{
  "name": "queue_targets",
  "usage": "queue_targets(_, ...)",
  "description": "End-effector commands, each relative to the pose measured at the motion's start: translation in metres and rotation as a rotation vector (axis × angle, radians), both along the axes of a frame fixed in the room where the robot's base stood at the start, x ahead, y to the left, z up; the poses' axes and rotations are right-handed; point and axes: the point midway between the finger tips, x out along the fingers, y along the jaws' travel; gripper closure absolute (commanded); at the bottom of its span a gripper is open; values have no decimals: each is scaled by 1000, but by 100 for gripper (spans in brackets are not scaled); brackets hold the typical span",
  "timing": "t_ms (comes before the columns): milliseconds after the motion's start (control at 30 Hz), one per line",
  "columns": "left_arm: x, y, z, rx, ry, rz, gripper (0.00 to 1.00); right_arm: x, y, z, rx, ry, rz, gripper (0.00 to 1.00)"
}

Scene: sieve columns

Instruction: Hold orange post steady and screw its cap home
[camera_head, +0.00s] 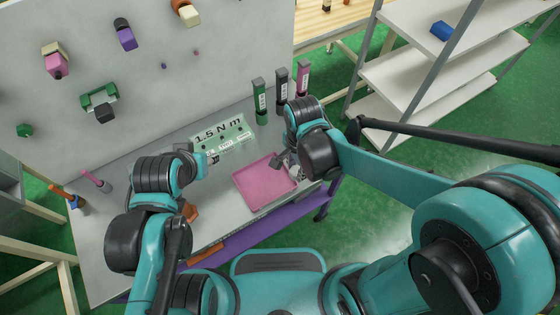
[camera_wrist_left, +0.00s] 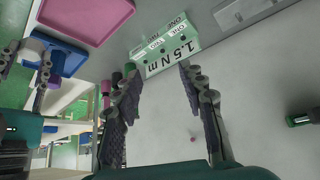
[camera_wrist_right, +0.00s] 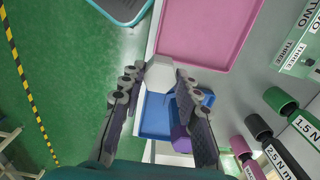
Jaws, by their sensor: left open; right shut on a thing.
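My right gripper (camera_wrist_right: 159,74) is shut on a pale grey six-sided piece (camera_wrist_right: 160,70), maybe the cap, just beyond the pink tray's near edge. In the head view this gripper (camera_head: 287,160) is at the tray's right side, its fingertips partly hidden by my arm. My left gripper (camera_wrist_left: 160,71) is open and empty, near the green plate (camera_wrist_left: 165,50) marked 1.5 N m. I cannot make out an orange post; an orange piece (camera_head: 190,212) shows partly behind my left arm.
The pink tray (camera_head: 246,198) is empty. A blue tray (camera_wrist_right: 152,116) with a purple thing (camera_wrist_right: 180,139) lies below the right gripper. Green (camera_head: 260,100), black (camera_head: 282,92) and pink (camera_head: 302,79) labelled handles stand at the back. A shelf unit (camera_head: 405,75) stands at right.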

Motion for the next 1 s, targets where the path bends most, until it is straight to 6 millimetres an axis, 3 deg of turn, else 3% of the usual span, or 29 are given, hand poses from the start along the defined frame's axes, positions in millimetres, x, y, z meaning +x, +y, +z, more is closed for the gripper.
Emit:
queue_targets(100, 0, 0, 12, 0, 0, 0, 59, -12, -19, 16, 0, 0, -3, 88)
queue_targets(300, 0, 0, 18, 0, 0, 0, 59, -21, -36, 26, 0, 0, -1, 88)
queue_targets(733, 0, 0, 18, 0, 0, 0, 59, -23, -39, 27, 0, 0, 1, 88)
queue_targets(800, 0, 0, 18, 0, 0, 0, 43, -23, -39, 27, 0, 0, 1, 88)
queue_targets(1000, 0, 0, 18, 0, 0, 0, 43, -23, -39, 27, 0, 0, 1, 88)
